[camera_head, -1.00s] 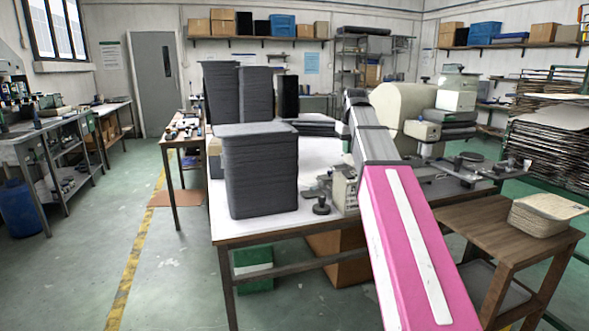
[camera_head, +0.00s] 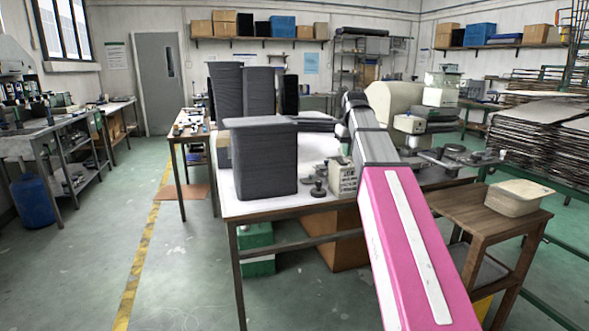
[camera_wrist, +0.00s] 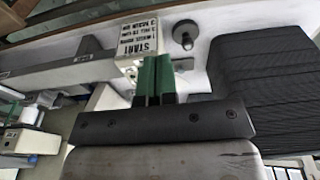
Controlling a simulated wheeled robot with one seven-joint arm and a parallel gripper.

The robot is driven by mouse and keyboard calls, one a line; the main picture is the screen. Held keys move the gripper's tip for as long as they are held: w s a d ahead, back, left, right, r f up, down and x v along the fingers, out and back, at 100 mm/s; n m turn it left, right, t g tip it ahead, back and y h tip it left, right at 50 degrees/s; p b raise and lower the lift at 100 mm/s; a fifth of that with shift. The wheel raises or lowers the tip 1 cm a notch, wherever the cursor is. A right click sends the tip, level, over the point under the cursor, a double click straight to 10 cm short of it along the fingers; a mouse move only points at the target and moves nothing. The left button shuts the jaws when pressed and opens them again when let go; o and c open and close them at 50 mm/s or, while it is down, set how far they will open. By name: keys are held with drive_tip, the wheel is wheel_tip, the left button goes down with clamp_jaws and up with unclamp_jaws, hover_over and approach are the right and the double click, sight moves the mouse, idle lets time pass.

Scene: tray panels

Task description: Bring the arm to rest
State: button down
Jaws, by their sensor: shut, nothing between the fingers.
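My arm, with its pink link (camera_head: 408,245) and grey links beyond, reaches out over the white work table (camera_head: 300,190). My gripper is not clearly seen in the head view. In the wrist view, my gripper (camera_wrist: 156,62) shows two green fingers close together, shut and empty.
On the table, a tall dark tray stack (camera_head: 263,160) stands left of my arm, with more stacks behind. A machine (camera_head: 410,105) stands behind my arm on the right. The floor at left (camera_head: 90,270) is clear.

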drive_tip(key=s+f+m, duration=0.1)
drive_tip(key=s+f, duration=0.2)
drive_tip(key=f, duration=0.9)
drive_tip(key=s+f+m, duration=0.1)
drive_tip(key=s+f, duration=0.3)
drive_tip(key=f, duration=0.8)
drive_tip(key=s+f, duration=0.7)
drive_tip(key=f, duration=0.3)
drive_tip(key=s+f+m+g, duration=0.1)
drive_tip(key=s+f, duration=0.6)
drive_tip(key=f, duration=0.3)
drive_tip(key=shift+m+g, duration=0.3)
drive_tip(key=shift+f, duration=0.1)
